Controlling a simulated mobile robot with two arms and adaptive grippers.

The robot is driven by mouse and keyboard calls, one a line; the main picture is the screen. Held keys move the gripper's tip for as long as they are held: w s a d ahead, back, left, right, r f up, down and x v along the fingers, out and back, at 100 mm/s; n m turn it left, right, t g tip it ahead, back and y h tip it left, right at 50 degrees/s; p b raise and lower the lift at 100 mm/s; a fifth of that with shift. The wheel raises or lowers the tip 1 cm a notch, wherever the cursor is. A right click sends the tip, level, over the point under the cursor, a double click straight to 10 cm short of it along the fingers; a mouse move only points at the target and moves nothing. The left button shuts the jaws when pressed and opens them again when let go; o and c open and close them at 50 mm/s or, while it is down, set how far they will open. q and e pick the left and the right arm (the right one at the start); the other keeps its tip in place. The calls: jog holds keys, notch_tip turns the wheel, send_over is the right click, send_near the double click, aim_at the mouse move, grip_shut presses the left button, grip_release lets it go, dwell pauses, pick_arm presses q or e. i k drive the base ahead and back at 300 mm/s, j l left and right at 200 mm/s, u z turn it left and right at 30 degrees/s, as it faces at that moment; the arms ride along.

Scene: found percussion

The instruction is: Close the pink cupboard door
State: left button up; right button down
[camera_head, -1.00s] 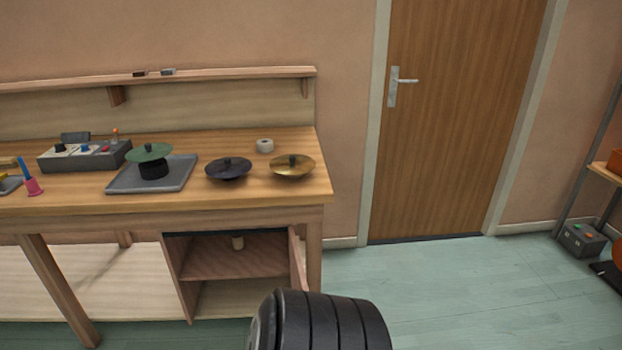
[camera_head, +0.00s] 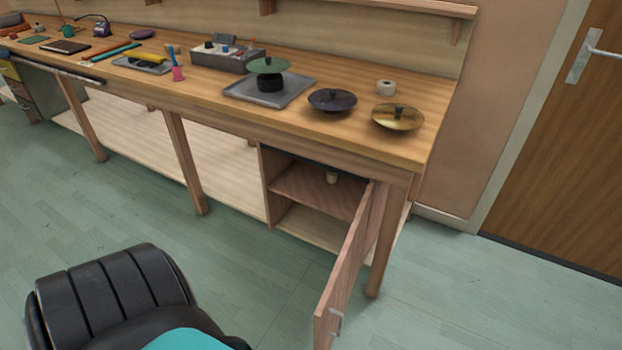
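The pink cupboard door (camera_head: 344,272) is a pinkish-brown wooden panel under the right end of the workbench. It stands wide open, swung out toward me from the right side of the cupboard opening, and is seen at a steep angle. A small metal handle (camera_head: 335,321) sits near its free edge at the bottom of the view. Neither of my grippers is in view.
The workbench (camera_head: 200,95) carries a grey tray (camera_head: 240,92), a dark cymbal (camera_head: 332,101), a gold cymbal (camera_head: 398,118) and other small items. A bench leg (camera_head: 390,240) stands beside the door. Green floor (camera_head: 225,245) is clear in front. A black ribbed shape covers the lower left.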

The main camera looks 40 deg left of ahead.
aim_at(328, 316)
jog(key=i+u, duration=0.15)
jog(key=u, duration=0.25)
jog(key=i+l+u, duration=0.15)
jog(key=u, duration=0.25)
jog(key=i+l+u, duration=0.1)
jog(key=u, duration=0.25)
jog(key=i+l+u, duration=0.15)
jog(key=u, duration=0.25)
